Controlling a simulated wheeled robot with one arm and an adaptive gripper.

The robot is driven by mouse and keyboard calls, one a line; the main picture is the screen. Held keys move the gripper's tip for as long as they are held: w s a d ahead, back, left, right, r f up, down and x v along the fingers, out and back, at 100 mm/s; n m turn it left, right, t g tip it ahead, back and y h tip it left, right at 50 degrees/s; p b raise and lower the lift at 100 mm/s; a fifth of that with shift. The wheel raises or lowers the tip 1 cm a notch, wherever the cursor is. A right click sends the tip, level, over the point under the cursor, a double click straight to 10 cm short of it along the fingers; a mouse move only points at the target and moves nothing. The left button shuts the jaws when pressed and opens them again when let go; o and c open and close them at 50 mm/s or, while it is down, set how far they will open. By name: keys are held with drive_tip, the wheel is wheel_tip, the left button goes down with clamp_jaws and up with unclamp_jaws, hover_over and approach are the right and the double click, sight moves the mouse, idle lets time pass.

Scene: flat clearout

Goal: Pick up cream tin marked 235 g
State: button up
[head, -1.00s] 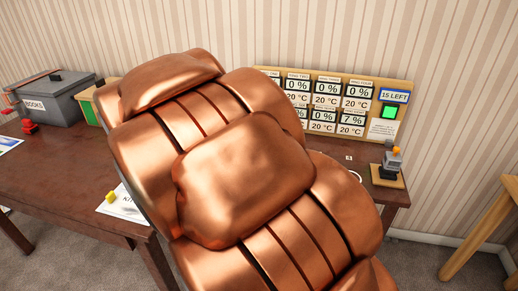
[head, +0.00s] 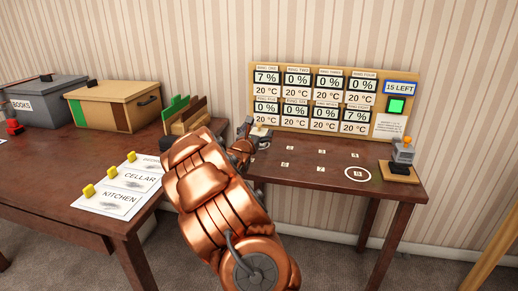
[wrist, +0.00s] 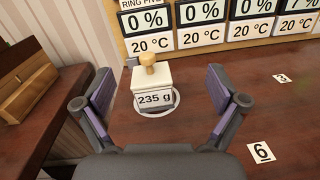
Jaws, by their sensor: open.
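The cream tin marked 235 g (wrist: 152,83) stands upright inside a white ring on the dark wooden table, with a round wooden knob on its lid. In the head view the tin (head: 260,133) is small and partly hidden by my gripper (head: 243,150). In the wrist view my gripper (wrist: 160,94) is open, its two fingers spread to the left and right of the tin. The tin is a little ahead, nearer the left finger. I see no contact.
The display board (head: 325,98) stands behind the tin. A grey device (head: 402,152) sits on a wooden base at the table's right end. A card-holding wooden rack (head: 188,115) and a cardboard box (head: 117,105) are to the left. Table between tin and device is clear of tall things.

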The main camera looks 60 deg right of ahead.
sight(258, 133)
drive_tip(key=f, duration=0.1)
drive_tip(key=w+f+n, duration=0.1)
drive_tip(key=f, duration=0.1)
drive_tip(key=w+d+f+n+t, duration=0.1)
drive_tip(key=shift+f+y+b, duration=0.25)
drive_tip(key=shift+y+b, duration=0.05)
drive_tip(key=shift+x, duration=1.35)
drive_tip(key=x, duration=0.3)
drive_tip(key=shift+w+d+f, duration=0.1)
drive_tip(key=shift+f, duration=0.2)
drive_tip(key=shift+x, duration=0.85)
drive_tip(key=c, duration=1.4)
